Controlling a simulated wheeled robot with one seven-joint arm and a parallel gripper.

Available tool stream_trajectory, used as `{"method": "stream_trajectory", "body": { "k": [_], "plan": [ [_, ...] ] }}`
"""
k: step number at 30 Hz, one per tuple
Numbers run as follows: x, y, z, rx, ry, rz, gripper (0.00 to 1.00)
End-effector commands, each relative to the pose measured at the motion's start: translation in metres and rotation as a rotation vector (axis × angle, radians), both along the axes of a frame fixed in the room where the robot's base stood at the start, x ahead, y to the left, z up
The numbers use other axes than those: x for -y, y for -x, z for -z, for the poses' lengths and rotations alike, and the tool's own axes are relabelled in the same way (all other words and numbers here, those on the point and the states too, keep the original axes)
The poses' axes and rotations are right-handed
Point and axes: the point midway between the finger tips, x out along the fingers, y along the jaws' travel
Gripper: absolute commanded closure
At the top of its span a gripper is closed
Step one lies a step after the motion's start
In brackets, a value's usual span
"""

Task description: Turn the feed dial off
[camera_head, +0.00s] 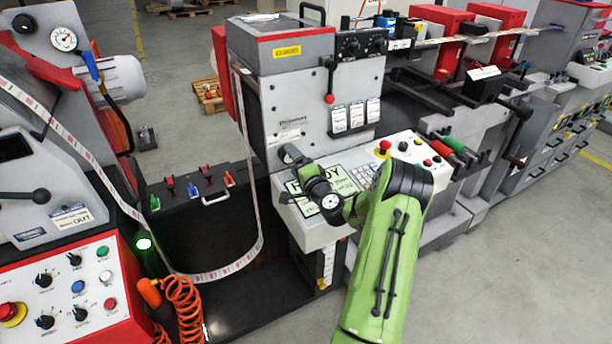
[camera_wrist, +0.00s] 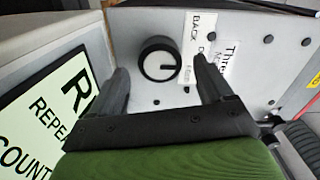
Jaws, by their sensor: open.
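The feed dial (camera_wrist: 160,58) is a round black knob with a pale face on the grey panel. A dark mark on its face points to the right in the wrist view. A small white label beside it is only partly readable. My gripper (camera_wrist: 160,68) is open, with one dark finger on each side of the dial in the picture and the dial showing between them. I cannot tell whether the fingers touch it. In the head view my gripper (camera_head: 301,166) is right at the grey panel, by the dial (camera_head: 288,153), which it partly hides.
A sloped console with a READY screen (camera_head: 345,181) lies below the dial and close to my gripper. A printed web strip (camera_head: 251,150) hangs to the left. A red-knobbed lever (camera_head: 329,98) and several cards are above. A white "BACK" label (camera_wrist: 200,30) is beside the dial.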

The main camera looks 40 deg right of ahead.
Motion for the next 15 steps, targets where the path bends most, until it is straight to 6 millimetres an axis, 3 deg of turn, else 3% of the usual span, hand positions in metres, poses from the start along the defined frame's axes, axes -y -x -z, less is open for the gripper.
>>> {"method": "stream_trajectory", "body": {
  "k": [9, 15],
  "plan": [
    [-0.024, 0.088, 0.005, -0.001, -0.006, 0.009, 0.20],
    [-0.035, 0.125, 0.003, -0.001, -0.002, 0.004, 0.20]
  ]
}}
